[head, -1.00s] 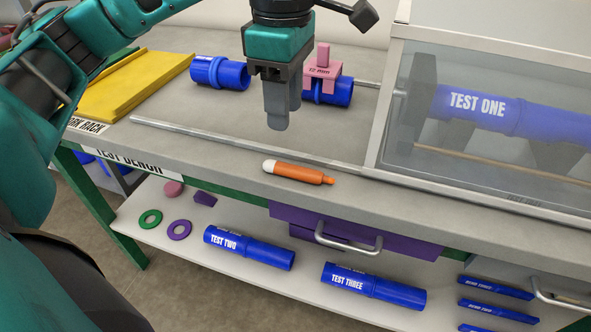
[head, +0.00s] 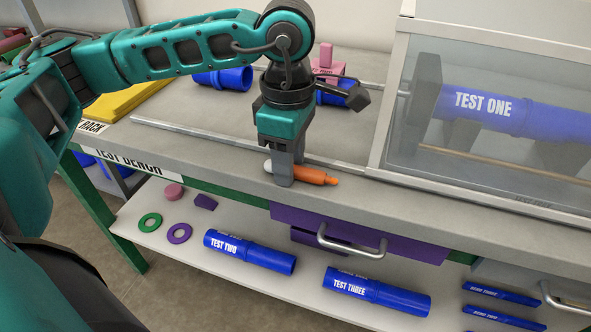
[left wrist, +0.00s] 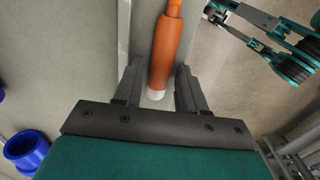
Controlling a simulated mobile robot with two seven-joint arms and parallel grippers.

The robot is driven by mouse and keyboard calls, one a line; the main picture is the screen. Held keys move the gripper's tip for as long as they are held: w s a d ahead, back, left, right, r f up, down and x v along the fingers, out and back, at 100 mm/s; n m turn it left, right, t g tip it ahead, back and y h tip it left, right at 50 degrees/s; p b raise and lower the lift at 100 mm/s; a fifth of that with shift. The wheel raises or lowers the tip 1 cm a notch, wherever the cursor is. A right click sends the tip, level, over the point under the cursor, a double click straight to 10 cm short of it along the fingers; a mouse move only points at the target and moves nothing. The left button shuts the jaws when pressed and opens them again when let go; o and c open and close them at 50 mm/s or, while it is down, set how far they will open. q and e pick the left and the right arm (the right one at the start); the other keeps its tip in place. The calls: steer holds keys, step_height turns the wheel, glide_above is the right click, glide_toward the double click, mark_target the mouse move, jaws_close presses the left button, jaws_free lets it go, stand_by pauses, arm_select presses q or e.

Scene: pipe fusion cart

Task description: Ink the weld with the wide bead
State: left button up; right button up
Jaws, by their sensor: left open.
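An orange marker (head: 318,176) with a white end lies on the front strip of the test bench. My left gripper (head: 283,180) points down over its white end in the head view. In the left wrist view the marker (left wrist: 164,55) runs between the two open fingers (left wrist: 157,90), with its white end nearest the palm. The fingers are apart from it on both sides. A blue pipe (head: 222,79) lies behind my arm on the bench. Another blue pipe (head: 334,97), partly hidden by my wrist, has a pink block (head: 325,62) on it. My right gripper is not in view.
A clear-fronted enclosure (head: 470,165) holding a pipe marked TEST ONE (head: 483,104) stands at the right. A metal rail (head: 200,131) runs along the bench. The lower shelf (head: 190,270) holds TEST TWO (head: 248,251), TEST THREE (head: 376,291) and rings. A purple drawer (head: 370,232) sits below the bench top.

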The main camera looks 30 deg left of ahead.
arm_select(q)
jaws_close()
steer(key=shift+r, duration=0.1)
